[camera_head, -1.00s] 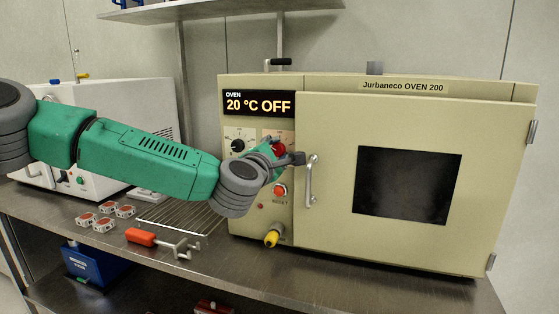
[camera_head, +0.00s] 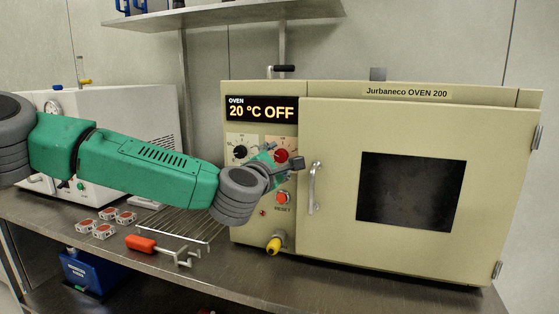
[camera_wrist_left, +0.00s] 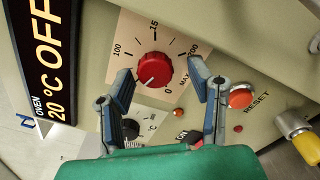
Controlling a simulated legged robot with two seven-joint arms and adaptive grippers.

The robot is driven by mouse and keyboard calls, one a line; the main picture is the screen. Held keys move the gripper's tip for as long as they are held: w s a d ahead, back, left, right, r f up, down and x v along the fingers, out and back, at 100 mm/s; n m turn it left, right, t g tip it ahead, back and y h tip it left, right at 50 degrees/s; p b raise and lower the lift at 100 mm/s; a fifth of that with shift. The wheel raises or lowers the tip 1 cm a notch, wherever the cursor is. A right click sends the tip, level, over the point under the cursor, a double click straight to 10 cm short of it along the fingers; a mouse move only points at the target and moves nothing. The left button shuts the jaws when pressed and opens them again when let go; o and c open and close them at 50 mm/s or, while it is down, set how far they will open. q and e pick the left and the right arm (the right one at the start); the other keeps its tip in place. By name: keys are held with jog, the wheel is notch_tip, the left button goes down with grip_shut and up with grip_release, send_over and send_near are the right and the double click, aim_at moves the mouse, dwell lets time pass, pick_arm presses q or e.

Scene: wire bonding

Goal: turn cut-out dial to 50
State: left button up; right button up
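The red dial (camera_wrist_left: 154,69) is a round knob on a pale scale plate with marks 0, 100, 200 and MAX in the left wrist view. A small pale mark shows near its lower edge there; I cannot read its exact setting. In the head view the red dial (camera_head: 281,155) is partly hidden behind my left gripper (camera_head: 287,164). In the left wrist view my left gripper (camera_wrist_left: 160,72) is open, with one finger on each side of the red dial. I cannot tell whether the fingers touch it. My right gripper is in neither view.
The oven display (camera_head: 262,109) reads 20 °C OFF. A black dial (camera_head: 239,152), red reset button (camera_head: 282,198) and yellow-tipped knob (camera_head: 274,245) are close by. The door handle (camera_head: 313,188) stands right of my gripper. A wire rack (camera_head: 185,225) lies on the bench.

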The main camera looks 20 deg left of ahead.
pick_arm(q)
jog(key=shift+s+r, duration=0.1)
jog(key=shift+s, duration=0.35)
jog(key=s, duration=1.1)
jog(key=shift+a, duration=0.35)
jog(key=shift+d, duration=0.1)
